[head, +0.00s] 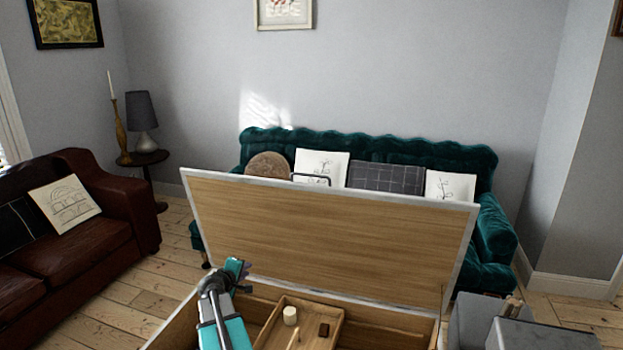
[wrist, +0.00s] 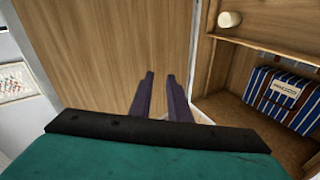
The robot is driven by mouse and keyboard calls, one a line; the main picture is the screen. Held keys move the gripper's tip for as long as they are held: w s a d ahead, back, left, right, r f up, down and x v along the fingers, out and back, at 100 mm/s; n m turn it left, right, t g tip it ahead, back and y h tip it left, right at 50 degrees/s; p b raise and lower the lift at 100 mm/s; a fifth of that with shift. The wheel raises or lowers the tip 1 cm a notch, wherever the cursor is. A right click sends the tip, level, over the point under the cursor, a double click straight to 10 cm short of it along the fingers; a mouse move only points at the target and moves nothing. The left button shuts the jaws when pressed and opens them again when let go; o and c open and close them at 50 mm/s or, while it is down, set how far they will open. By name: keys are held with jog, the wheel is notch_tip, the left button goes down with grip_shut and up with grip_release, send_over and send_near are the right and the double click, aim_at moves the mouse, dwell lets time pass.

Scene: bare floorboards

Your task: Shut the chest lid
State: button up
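The chest's lid (head: 325,235) stands raised and leans back, its wood-grain inner face and pale edges toward me. A dark handle (head: 310,178) shows at its top edge. The open chest (head: 262,308) lies below, its front cut off by the frame. My gripper (head: 240,268) is in front of the lid's lower left part. In the wrist view the two purple fingers of my gripper (wrist: 160,76) are apart with nothing between them, and the lid's inner face (wrist: 100,50) fills the view behind them. I cannot tell whether the fingers touch the lid.
Inside the chest, a wooden tray (head: 305,308) holds a cream cylinder (head: 290,316) and a dark brown block (head: 324,330). The wrist view shows a blue striped box (wrist: 285,97) in the chest. A green sofa (head: 495,235) stands close behind the lid; a brown sofa (head: 100,245) is left.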

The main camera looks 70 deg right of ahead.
jog(key=s+d+r+h+p, duration=0.1)
jog(key=s+d+r, duration=0.4)
jog(key=r, duration=0.4)
jog(key=s+d+r+n+h, duration=0.1)
jog(key=s+d+r+h, duration=0.1)
jog(key=s+d+r, duration=0.3)
jog(key=s+d+r+g+h+p, duration=0.1)
jog(key=s+d+r, duration=0.3)
jog(key=r, duration=1)
jog(key=d+h, duration=0.1)
jog(key=d, duration=0.2)
jog(key=shift+s+p, duration=0.35)
jog(key=shift+s, duration=0.05)
jog(key=shift+d, duration=0.1)
jog(key=d+p, duration=0.4)
jog(key=d, duration=0.9)
jog(key=shift+w+d+f, duration=0.15)
jog(key=shift+w+d, duration=0.1)
jog(key=shift+w, duration=0.15)
grip_shut()
